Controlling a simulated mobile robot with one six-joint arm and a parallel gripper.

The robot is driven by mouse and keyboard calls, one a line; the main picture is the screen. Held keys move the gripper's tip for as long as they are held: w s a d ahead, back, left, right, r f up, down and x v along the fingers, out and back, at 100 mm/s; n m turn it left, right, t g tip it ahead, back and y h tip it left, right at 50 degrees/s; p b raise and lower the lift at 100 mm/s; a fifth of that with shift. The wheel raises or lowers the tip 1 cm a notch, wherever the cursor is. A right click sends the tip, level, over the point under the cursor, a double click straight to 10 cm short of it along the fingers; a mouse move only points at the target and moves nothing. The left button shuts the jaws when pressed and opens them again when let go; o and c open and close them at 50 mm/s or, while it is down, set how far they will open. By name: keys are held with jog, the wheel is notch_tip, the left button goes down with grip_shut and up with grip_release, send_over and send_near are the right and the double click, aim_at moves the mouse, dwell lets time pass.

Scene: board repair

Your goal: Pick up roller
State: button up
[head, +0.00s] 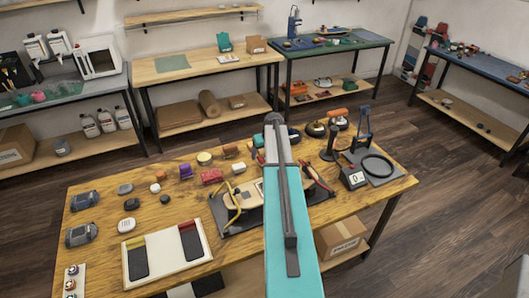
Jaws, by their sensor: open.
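The likeliest roller is an orange cylindrical piece (340,113) at the back right of the wooden table, near a dark upright part. It is small in this view, so I cannot be sure it is the roller, or whether the two parts are joined. My teal and grey arm crosses the middle of the view and covers part of the table. My gripper's fingertips cannot be made out.
The wooden table (88,195) holds many small parts. A white tray (196,257) lies in front and a dark mat (224,222) with tools lies mid-table. Right of the orange piece are a black stand (363,128) and a small meter (352,178).

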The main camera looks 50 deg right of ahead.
jog(key=shift+p+x, duration=0.3)
jog(key=shift+x, duration=0.95)
jog(key=c, duration=1)
jog(key=shift+c, duration=0.2)
jog(key=shift+r, duration=0.15)
jog(key=shift+r+b, duration=1.65)
jog(key=shift+r, duration=3.25)
